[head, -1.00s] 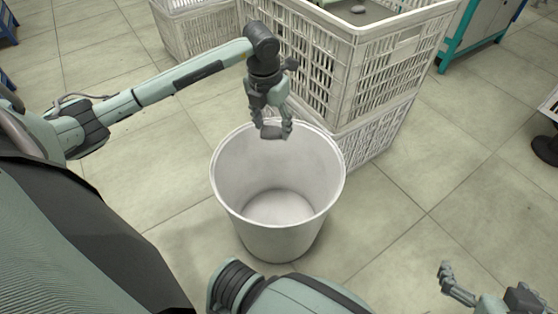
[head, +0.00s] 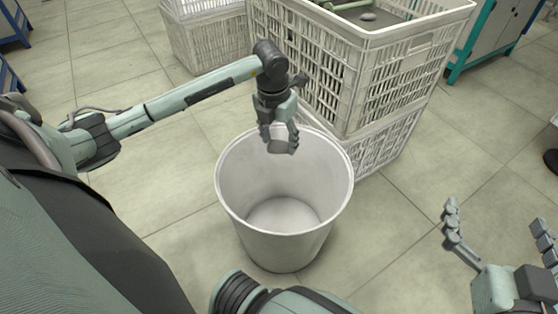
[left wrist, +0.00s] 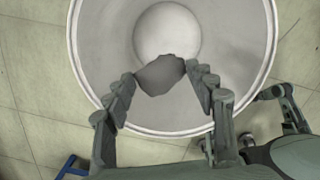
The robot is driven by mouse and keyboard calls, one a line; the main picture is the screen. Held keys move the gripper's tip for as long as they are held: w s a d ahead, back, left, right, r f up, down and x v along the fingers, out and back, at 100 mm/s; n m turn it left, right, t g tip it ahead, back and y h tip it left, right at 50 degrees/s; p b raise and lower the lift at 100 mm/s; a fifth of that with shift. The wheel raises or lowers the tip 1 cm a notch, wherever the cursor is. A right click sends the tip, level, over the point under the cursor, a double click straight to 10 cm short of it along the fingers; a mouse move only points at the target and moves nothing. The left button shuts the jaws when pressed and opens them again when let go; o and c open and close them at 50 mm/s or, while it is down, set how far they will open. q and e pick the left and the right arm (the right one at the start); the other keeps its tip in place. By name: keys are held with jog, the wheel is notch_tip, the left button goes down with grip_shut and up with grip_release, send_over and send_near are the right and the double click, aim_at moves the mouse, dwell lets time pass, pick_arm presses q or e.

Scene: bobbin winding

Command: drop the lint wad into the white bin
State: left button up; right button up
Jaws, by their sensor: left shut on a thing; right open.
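The white bin (head: 285,235) stands on the tiled floor in the middle of the head view, its mouth open and its inside empty as far as I see. My left gripper (head: 281,146) hangs over the far part of its mouth. It is shut on the grey lint wad (left wrist: 160,75), which shows between the fingertips in the left wrist view, with the bin's rim (left wrist: 74,60) around and below it. In the head view the wad (head: 279,147) is partly hidden by the fingers. My right gripper (head: 495,225) is open and empty at the lower right.
White stacked crates (head: 350,85) stand right behind the bin, close to my left gripper. The upper one holds a grey stone-like thing (head: 368,16) and a green item. A teal-framed cabinet (head: 490,40) stands at the back right. The floor left and right of the bin is clear.

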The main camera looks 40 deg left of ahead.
pick_arm(q)
notch_tip(320, 180, down, 2)
jog(key=shift+f+b, duration=0.1)
jog(key=shift+b, duration=0.55)
pick_arm(e)
jog(key=s+a+r+t+y, duration=0.1)
jog(key=a+r+t+y, duration=0.1)
jog(key=r, duration=0.6)
jog(key=shift+a+t, duration=0.55)
jog(key=shift+t, duration=0.45)
jog(key=shift+s+r, duration=0.1)
pick_arm(q)
jog(key=o, duration=0.8)
jog(key=shift+o, duration=0.2)
notch_tip(320, 180, up, 12)
jog(key=s, duration=0.1)
jog(key=shift+s, duration=0.2)
jog(key=shift+s+f, duration=0.1)
jog(key=shift+f, duration=0.05)
pick_arm(e)
jog(key=shift+s, duration=0.1)
